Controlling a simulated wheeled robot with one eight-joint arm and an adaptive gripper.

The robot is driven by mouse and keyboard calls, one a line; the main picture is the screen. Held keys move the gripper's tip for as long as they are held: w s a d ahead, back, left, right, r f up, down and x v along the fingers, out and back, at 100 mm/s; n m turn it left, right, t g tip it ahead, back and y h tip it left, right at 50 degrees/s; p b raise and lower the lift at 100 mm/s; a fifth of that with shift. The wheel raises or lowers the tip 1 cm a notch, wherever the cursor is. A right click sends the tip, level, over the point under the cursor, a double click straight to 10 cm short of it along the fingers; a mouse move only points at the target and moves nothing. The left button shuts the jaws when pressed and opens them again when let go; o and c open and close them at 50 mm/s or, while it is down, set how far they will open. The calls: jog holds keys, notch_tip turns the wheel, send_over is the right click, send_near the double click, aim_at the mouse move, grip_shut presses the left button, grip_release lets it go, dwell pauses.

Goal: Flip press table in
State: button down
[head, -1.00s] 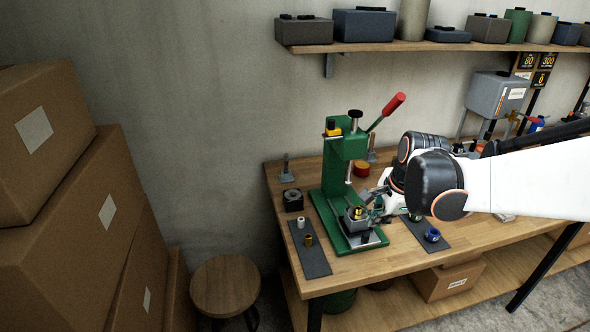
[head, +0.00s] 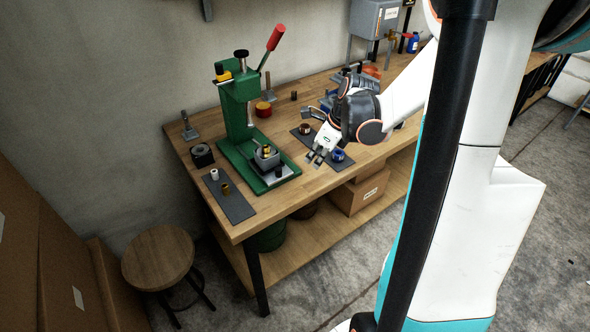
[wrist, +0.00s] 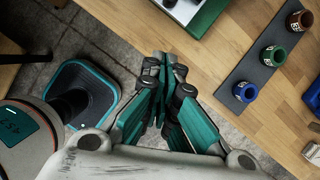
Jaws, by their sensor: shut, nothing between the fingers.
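A green press (head: 240,110) with a red-tipped lever (head: 275,38) stands on the wooden workbench. A small grey block (head: 267,157) with a brass-coloured piece on top sits at the front of its green base, over a pale metal plate (head: 272,176). I cannot tell how far the press table is turned. My gripper (head: 314,158) is to the right of the block and apart from it, beside the right dark mat. In the wrist view my gripper (wrist: 166,62) has its fingers together and empty. A corner of the green press base (wrist: 207,18) shows at the top there.
The right mat (wrist: 253,65) holds blue (wrist: 245,91), green (wrist: 273,55) and brown (wrist: 299,20) cups. The left mat (head: 236,208) holds small white and brass parts. A stool (head: 158,256) and cardboard boxes stand at left. Floor is open right of the bench.

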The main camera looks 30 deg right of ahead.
aim_at(275, 151)
jog(key=b+x, duration=0.3)
jog(key=x, duration=0.7)
jog(key=shift+w+a+b, duration=0.15)
jog(key=shift+w+a, duration=0.1)
jog(key=shift+w, duration=0.3)
jog(key=shift+w+a+b, duration=0.15)
jog(key=shift+w+a, duration=0.15)
jog(key=shift+w, duration=0.3)
jog(key=shift+w+a+r, duration=0.1)
jog(key=shift+w+a, duration=0.3)
jog(key=shift+w, duration=0.3)
jog(key=w, duration=1)
jog(key=shift+w+a+b, duration=0.15)
jog(key=shift+w+b, duration=0.2)
jog(key=shift+s, duration=0.1)
